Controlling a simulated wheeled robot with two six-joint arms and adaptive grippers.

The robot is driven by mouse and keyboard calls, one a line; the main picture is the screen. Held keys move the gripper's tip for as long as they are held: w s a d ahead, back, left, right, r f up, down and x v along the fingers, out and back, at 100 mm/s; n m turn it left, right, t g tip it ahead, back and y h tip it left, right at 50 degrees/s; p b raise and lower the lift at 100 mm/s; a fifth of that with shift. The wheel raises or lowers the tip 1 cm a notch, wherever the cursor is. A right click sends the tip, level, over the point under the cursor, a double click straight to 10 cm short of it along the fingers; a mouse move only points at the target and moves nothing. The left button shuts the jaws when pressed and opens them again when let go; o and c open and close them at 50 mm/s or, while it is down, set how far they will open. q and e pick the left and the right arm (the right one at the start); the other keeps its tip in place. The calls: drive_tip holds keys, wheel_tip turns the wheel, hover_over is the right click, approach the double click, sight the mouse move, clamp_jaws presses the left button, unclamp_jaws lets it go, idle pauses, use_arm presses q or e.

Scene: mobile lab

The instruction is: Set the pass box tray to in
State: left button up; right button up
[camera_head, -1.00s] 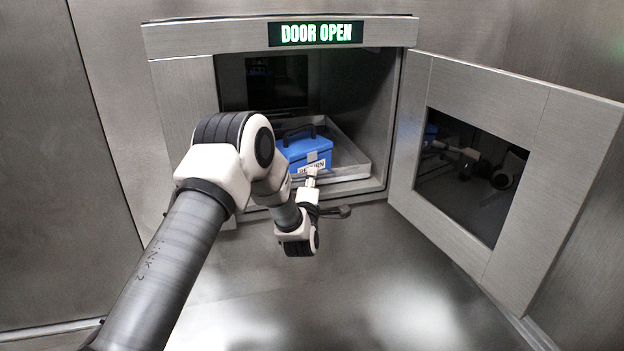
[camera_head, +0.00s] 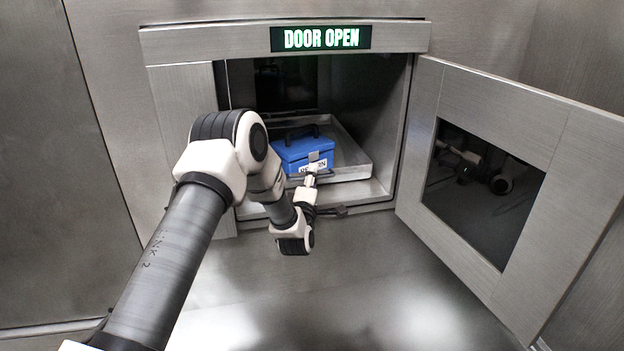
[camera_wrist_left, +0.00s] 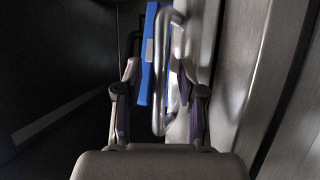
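The pass box tray (camera_head: 352,174) is a shallow grey metal tray inside the open pass box (camera_head: 384,190), with its front edge near the sill. A blue case (camera_head: 296,150) with a dark handle and a white label stands on it. My left gripper (camera_head: 311,176) is at the tray's front, by its handle. In the left wrist view, the bent metal handle (camera_wrist_left: 159,100) lies between the spread fingers of my left gripper (camera_wrist_left: 158,75). A gap shows on each side of the bar. The blue case (camera_wrist_left: 149,60) stands beyond. My right gripper is out of view.
The pass box door (camera_head: 575,150) stands swung open to the right, with a dark window. A lit sign (camera_head: 321,38) above the opening reads DOOR OPEN. The floor in front is clear.

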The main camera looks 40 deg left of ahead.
use_arm(q)
drive_tip(key=v, duration=1.2)
drive_tip(key=shift+f, duration=0.1)
